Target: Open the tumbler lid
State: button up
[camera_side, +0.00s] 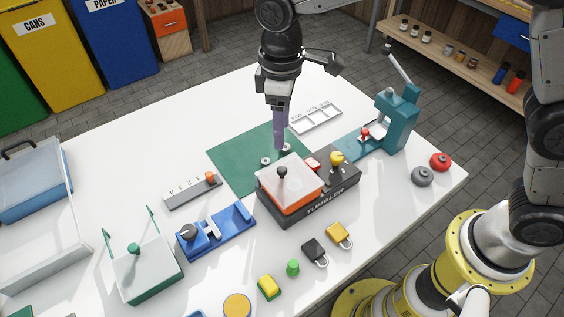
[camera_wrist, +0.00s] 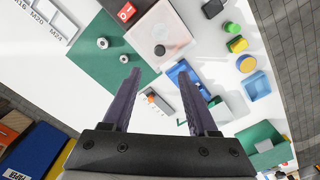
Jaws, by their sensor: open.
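The tumbler (camera_side: 333,204) is a dark grey box with an orange drum under a clear lid (camera_side: 285,178) that has a black knob (camera_side: 282,171). The lid looks closed. In the wrist view the clear lid (camera_wrist: 170,30) and its black knob (camera_wrist: 160,50) lie ahead of the fingers. My gripper (camera_side: 280,148) points down above the green mat, just behind the tumbler in the side view. My gripper also shows in the wrist view (camera_wrist: 165,85), its two purple fingers apart with nothing between them.
A red switch (camera_side: 313,163) and a yellow knob (camera_side: 337,158) sit on the tumbler. The green mat (camera_side: 228,155) holds two metal nuts. A teal press (camera_side: 397,122) stands right, a blue vise (camera_side: 215,232) front left. Padlocks (camera_side: 315,252) lie in front.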

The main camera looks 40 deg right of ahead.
aim_at(282, 169)
notch_tip(282, 169, down, 12)
jog(key=shift+r, duration=0.2)
grip_shut()
dwell(0.5)
dwell(1.0)
